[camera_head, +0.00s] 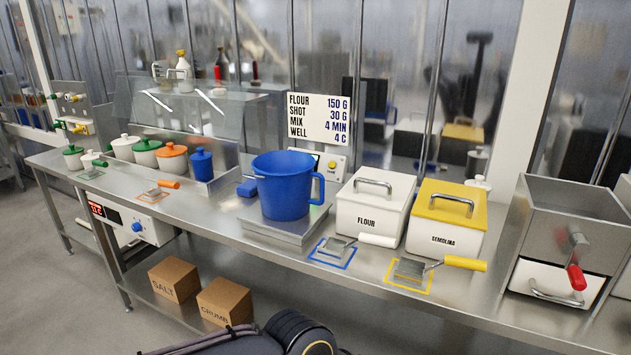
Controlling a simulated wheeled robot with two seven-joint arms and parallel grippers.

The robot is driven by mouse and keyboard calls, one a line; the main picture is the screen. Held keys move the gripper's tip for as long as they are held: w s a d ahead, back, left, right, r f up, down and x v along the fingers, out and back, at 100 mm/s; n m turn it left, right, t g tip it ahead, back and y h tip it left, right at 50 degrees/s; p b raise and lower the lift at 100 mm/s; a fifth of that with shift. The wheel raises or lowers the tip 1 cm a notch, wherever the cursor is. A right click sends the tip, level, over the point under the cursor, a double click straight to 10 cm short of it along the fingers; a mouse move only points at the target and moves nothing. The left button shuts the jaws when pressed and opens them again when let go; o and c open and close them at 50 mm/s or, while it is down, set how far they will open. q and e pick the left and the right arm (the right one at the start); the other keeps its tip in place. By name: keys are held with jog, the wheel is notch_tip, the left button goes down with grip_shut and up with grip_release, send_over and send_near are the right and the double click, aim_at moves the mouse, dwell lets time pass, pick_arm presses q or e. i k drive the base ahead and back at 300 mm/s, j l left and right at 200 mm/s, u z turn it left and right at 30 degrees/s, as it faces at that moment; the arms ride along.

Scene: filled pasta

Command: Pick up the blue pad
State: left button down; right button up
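A small blue pad-like block (247,188) lies on the steel counter, just left of the blue jug (285,192). The jug stands on a low steel platform (283,231), and its rim is close to the block's right end. A blue square outline (333,264) is also marked on the counter, with a scoop (342,244) lying in it. Neither of my grippers shows in the head view.
The flour bin (368,219) and yellow-lidded semolina bin (443,238) stand right of the jug. Lidded pots, including a blue one (201,165), stand at the back left. An orange-handled scoop (168,184) lies left of the block. Bare counter lies in front of the block.

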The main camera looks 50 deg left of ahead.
aim_at(248, 188)
jog(key=u, duration=2.25)
jog(key=i+j+z, duration=0.1)
jog(key=z, duration=0.85)
jog(key=i+j+z, duration=0.4)
jog(key=j, duration=0.2)
jog(key=j+z, duration=0.25)
jog(key=i+j+z, duration=0.2)
jog(key=j, duration=0.25)
jog(key=i+j, duration=0.1)
jog(key=j, duration=0.8)
jog(key=i+j+z, duration=0.1)
jog(key=j, duration=0.4)
jog(key=i, duration=0.05)
